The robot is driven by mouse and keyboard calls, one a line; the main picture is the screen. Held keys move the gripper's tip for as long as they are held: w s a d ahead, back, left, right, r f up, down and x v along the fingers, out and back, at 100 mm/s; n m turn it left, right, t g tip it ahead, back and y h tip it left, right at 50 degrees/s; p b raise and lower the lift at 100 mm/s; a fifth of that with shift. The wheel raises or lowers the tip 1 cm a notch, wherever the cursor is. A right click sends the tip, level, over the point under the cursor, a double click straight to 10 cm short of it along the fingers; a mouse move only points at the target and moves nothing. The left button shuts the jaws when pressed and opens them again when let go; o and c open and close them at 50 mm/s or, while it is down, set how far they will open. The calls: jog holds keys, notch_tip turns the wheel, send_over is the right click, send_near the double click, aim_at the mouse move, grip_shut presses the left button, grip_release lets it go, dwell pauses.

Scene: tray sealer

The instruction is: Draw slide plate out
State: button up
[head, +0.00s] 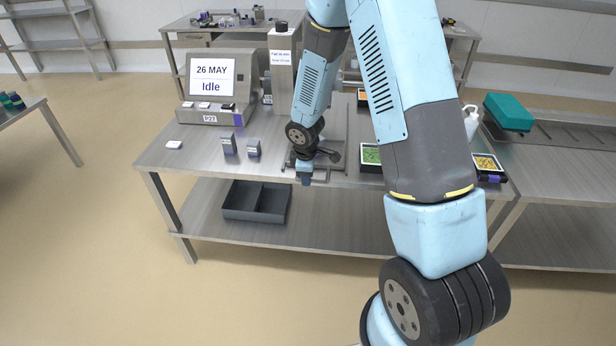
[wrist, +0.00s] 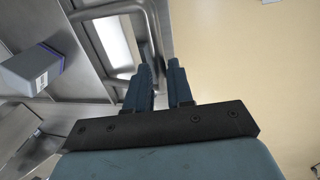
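The slide plate (head: 336,128) is a grey metal piece on the bench in front of the sealer, largely hidden behind my arm in the head view. In the wrist view a bent metal tube handle (wrist: 152,28) frames a bright surface. My gripper (head: 305,180) points down at the bench's front edge beside this metalwork. In the wrist view my gripper (wrist: 160,68) has its two blue fingers apart, with part of the handle tube reaching the gap between them. I cannot tell whether the fingers touch it.
The sealer's screen (head: 211,77) reads "26 MAY Idle". A green-filled tray (head: 370,155) and a yellow-filled tray (head: 487,163) lie to the right. A dark bin (head: 257,217) sits on the shelf below. Floor in front is clear.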

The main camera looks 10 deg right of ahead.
jog(key=o, duration=0.3)
jog(key=shift+d, duration=0.25)
notch_tip(320, 180, up, 13)
jog(key=s, duration=0.2)
jog(key=shift+s+a+r, duration=0.2)
jog(key=shift+s+a, duration=0.05)
jog(key=shift+a, duration=0.15)
jog(key=s+d+r+m+t+h, duration=0.1)
jog(key=s+d+r+m, duration=0.3)
jog(key=r, duration=0.5)
jog(key=s+d+r+m, duration=0.3)
jog(key=s+r, duration=0.3)
jog(key=r, duration=0.2)
jog(key=s+d+r+m+t, duration=0.1)
jog(key=s+r+m, duration=0.2)
jog(key=s, duration=0.5)
jog(key=s+d+r+m+t+y, duration=0.1)
jog(key=s+r+m, duration=0.3)
jog(key=s, duration=0.4)
jog(key=shift+d+r+m+y, duration=0.3)
jog(key=shift+d+r, duration=0.05)
jog(key=shift+r, duration=0.4)
